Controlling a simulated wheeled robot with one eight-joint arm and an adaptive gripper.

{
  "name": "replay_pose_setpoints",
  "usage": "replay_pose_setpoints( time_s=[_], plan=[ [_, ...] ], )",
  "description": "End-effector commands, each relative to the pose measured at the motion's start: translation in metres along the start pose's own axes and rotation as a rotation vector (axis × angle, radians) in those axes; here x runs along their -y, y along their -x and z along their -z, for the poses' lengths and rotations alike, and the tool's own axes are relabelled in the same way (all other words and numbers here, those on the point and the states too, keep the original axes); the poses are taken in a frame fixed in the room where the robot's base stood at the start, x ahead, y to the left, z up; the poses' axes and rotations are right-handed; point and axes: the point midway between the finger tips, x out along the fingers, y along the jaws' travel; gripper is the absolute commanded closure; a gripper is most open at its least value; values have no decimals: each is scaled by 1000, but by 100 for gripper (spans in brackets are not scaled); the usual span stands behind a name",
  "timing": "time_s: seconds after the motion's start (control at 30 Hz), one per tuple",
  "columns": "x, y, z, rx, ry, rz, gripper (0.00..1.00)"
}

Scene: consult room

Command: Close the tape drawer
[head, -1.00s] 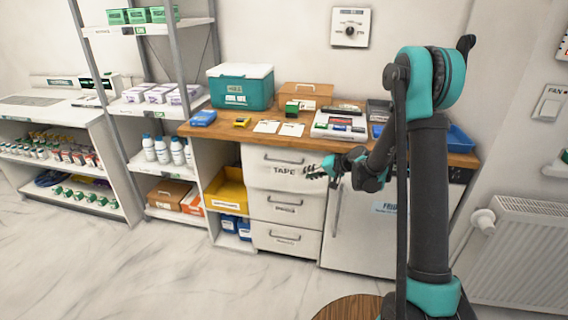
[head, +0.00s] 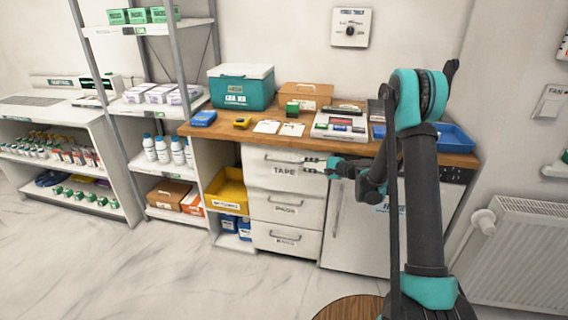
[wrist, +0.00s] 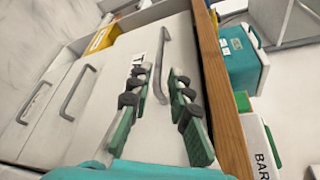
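The tape drawer (head: 262,176) is the top drawer of the white unit under the wooden counter. Its front looks set slightly forward of the drawers below. Its bar handle (wrist: 166,42) also shows in the wrist view. My gripper (head: 304,162) is at the right part of this drawer's front, close to the handle. In the wrist view, the two fingers of my gripper (wrist: 160,78) are apart, with the handle between or just beyond their tips. I cannot tell whether they touch it. Part of the TAPE label is hidden behind a finger.
Two more drawers (head: 287,210) sit below. A white fridge (head: 350,235) stands to the right and a yellow bin (head: 228,193) to the left. The wooden counter edge (wrist: 222,90) runs close beside my fingers.

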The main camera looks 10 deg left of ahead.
Motion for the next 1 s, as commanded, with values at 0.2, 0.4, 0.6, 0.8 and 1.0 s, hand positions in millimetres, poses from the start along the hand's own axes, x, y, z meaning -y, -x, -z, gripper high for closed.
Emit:
replay_pose_setpoints(
  time_s=[0.2, 0.4, 0.6, 0.8, 1.0],
  plan=[
    [0, -45, -1, 2, 1, -2, 81],
    [0, -82, 0, 1, 1, -1, 81],
    [0, -106, 0, 0, 1, -1, 81],
    [0, -114, 0, -1, 1, -1, 81],
    [0, -114, 0, -1, 1, 0, 81]
  ],
)
